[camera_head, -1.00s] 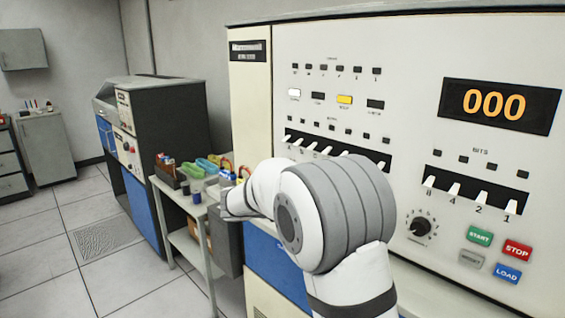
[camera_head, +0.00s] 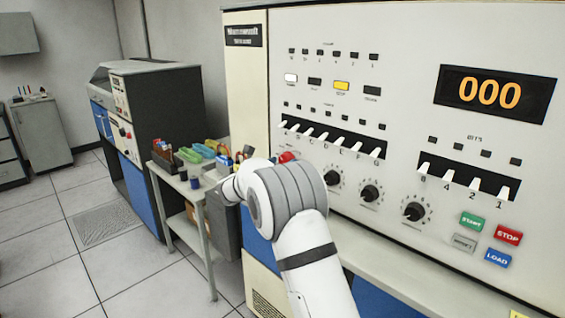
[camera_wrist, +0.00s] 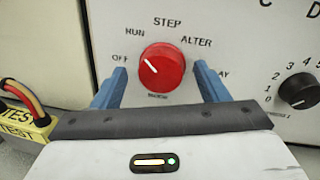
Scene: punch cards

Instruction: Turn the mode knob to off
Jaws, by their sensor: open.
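The mode knob (camera_wrist: 165,72) is a round red knob with a white pointer mark, on the cream panel. Around it I read OFF at left, RUN at upper left, STEP on top and ALTER at upper right. The mark points to the upper left, around OFF and RUN; I cannot tell exactly which. My gripper (camera_wrist: 160,68) is open, with one blue finger on each side of the knob and visible gaps to it. In the head view the red knob (camera_head: 287,157) shows just above my arm, which hides my fingers.
A black numbered knob (camera_wrist: 298,91) sits right of the red one. At lower left is a yellow TEST block (camera_wrist: 35,128) with red and dark cables. The panel (camera_head: 405,150) has switches, black dials and coloured buttons. A cart (camera_head: 165,164) with small items stands left.

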